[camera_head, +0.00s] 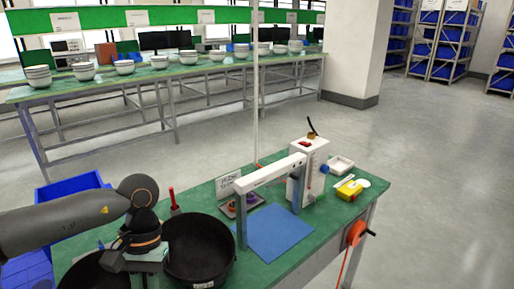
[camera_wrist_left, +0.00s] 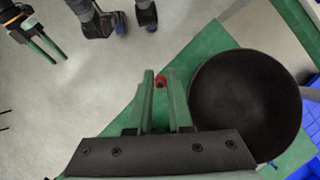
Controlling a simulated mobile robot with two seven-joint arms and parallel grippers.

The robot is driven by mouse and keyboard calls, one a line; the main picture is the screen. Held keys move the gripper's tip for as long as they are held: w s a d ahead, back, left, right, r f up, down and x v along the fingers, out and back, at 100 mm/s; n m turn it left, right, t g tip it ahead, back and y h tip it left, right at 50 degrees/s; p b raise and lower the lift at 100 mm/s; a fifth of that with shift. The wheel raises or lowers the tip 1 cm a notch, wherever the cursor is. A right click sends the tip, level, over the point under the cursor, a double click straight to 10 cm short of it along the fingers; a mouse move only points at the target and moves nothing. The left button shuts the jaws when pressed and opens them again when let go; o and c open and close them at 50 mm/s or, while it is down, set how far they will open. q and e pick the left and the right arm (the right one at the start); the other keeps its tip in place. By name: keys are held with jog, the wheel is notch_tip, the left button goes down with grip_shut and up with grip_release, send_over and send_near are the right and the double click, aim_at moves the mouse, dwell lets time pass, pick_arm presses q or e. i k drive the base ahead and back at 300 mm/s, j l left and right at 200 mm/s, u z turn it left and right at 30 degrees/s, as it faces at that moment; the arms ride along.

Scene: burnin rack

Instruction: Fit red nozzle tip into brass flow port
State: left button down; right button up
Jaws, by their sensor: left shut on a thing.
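My left gripper (camera_wrist_left: 161,84) shows green fingers closed on a small red piece, which I take as the red nozzle tip (camera_wrist_left: 160,81), between their ends in the left wrist view. In the head view the left gripper (camera_head: 146,270) hangs beside the black bowl, its fingertips and the tip out of sight. My right gripper (camera_wrist_left: 50,48) shows in the wrist view's upper left, over the floor, its two green fingers apart and empty. I cannot single out the brass flow port; small orange and purple parts (camera_head: 233,206) sit near a white sign on the green table.
A black bowl (camera_head: 199,250) stands just right of the left gripper. A red upright tool (camera_head: 172,196) stands behind it. A white gantry frame (camera_head: 270,172) spans a blue mat (camera_head: 270,235). A white box device (camera_head: 308,170) stands behind. Blue bins (camera_head: 70,190) are at the left.

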aim_at(317, 153)
jog(key=i+l+u, duration=0.4)
jog(key=i+l, duration=0.15)
jog(key=l, duration=0.15)
jog(key=i+l+u, duration=0.2)
jog(key=l, duration=0.2)
jog(key=i+l+u, duration=0.2)
jog(key=l, duration=0.25)
jog(key=i+l, duration=0.1)
jog(key=l, duration=0.2)
